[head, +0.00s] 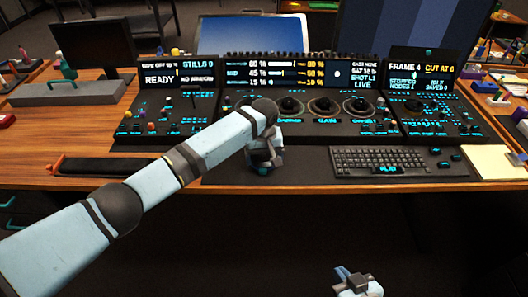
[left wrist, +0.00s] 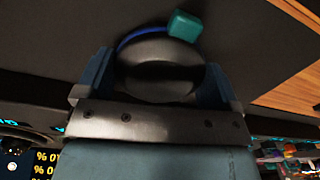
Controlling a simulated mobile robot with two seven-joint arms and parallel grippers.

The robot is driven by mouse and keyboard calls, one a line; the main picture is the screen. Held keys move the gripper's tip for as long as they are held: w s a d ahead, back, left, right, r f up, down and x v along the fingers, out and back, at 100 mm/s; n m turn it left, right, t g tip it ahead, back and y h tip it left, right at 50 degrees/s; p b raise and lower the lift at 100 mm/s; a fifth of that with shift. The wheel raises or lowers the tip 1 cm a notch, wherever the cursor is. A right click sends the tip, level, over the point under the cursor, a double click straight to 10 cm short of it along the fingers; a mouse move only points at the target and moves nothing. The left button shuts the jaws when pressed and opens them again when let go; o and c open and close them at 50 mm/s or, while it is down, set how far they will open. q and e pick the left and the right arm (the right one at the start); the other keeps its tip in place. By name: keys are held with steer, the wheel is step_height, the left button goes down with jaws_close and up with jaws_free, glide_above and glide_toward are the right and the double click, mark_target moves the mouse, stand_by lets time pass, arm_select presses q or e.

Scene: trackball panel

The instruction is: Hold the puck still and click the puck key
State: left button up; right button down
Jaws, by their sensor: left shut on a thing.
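The puck is a dark round body with a blue ring; in the left wrist view the puck (left wrist: 155,82) sits between the two fingers of my left gripper (left wrist: 158,72). Its teal puck key (left wrist: 185,25) sticks out at the rim beyond the fingers. In the head view my left gripper (head: 262,160) points down at the desk, left of the keyboard, and mostly hides the puck (head: 261,172). My left gripper is shut on the puck. My right gripper (head: 354,279) is low at the bottom edge, away from the desk; its finger gap is too small to make out.
A keyboard (head: 380,161) lies right of the puck on the dark mat. Behind stands the console with several trackballs (head: 325,106), screens and lit keys. A dark tray (head: 105,166) lies to the left, and pale paper (head: 497,163) to the right.

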mark_target(263, 185)
stand_by(3.3)
steer(key=w+a+r+n+t+y, duration=0.3)
steer(key=w+r+n+t, duration=0.15)
steer(key=w+n, duration=0.2)
steer(key=w+a+r+n+t+y, duration=0.3)
steer(key=w+a+r+n, duration=0.15)
steer(key=w, duration=0.35)
steer(key=a+f+g+y, duration=0.2)
steer(key=a+f+y, duration=0.2)
steer(key=a, duration=0.7)
steer(key=shift+w+a+f+m, duration=0.2)
steer(key=shift+f+m, duration=0.1)
steer(key=shift+f, duration=0.45)
steer(key=shift+w+d, duration=0.15)
steer(key=shift+w, duration=2.1)
steer(key=shift+w+d, duration=0.15)
steer(key=shift+w, duration=2.05)
steer(key=shift+w, duration=0.1)
